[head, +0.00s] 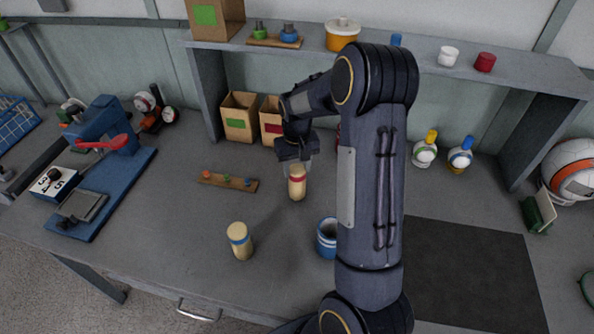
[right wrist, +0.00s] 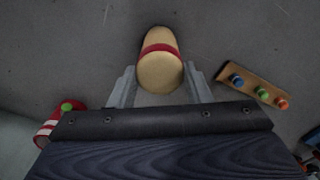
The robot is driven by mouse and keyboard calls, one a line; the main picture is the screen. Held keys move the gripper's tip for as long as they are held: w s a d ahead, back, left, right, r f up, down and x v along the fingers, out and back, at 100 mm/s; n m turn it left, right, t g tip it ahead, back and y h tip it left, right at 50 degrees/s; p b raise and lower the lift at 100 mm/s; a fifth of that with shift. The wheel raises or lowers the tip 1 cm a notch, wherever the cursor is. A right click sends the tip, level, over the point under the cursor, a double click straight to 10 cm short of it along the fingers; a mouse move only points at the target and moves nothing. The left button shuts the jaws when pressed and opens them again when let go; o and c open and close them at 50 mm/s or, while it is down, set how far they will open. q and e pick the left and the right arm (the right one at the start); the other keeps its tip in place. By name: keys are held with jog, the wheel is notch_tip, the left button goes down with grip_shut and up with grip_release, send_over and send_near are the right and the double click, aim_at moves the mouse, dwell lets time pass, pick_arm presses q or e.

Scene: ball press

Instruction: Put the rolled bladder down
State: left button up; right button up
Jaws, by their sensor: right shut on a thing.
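A tan rolled bladder with a red band (head: 297,187) is upright between the fingers of my right gripper (head: 297,160) in the head view. The right wrist view shows the same bladder (right wrist: 160,72) between the two grey fingers, which are shut on it. I cannot tell whether its lower end touches the table. A second tan rolled bladder with a blue band (head: 239,240) stands upright on the table, nearer the front and to the left. My left gripper is not in view.
A blue pot (head: 326,238) stands to the front right, partly behind my right arm. A small wooden strip with coloured pegs (head: 228,182) lies to the left. Open boxes (head: 239,117) stand behind. A dark mat (head: 470,275) lies clear at the right. A blue press (head: 105,150) stands at the left.

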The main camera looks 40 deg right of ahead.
jog(key=shift+r, duration=0.1)
jog(key=shift+f, duration=0.25)
jog(key=o, duration=1.3)
jog(key=shift+r, duration=0.1)
jog(key=shift+c, duration=0.2)
notch_tip(320, 180, up, 12)
jog(key=s+a+r+n+t+y, duration=0.1)
jog(key=s+a+r+t, duration=0.15)
jog(key=s+a, duration=0.3)
jog(key=s+a+r+t+y, duration=0.1)
jog(key=s+a+r, duration=0.25)
jog(key=s, duration=0.35)
jog(key=s+a+f+n+t+y, duration=0.1)
jog(key=s+a+f+t, duration=0.1)
jog(key=s+a, duration=0.7)
jog(key=shift+s+a+f+n+y+b, duration=0.3)
jog(key=shift+s+f+y, duration=0.1)
jog(key=shift+s+f, duration=0.45)
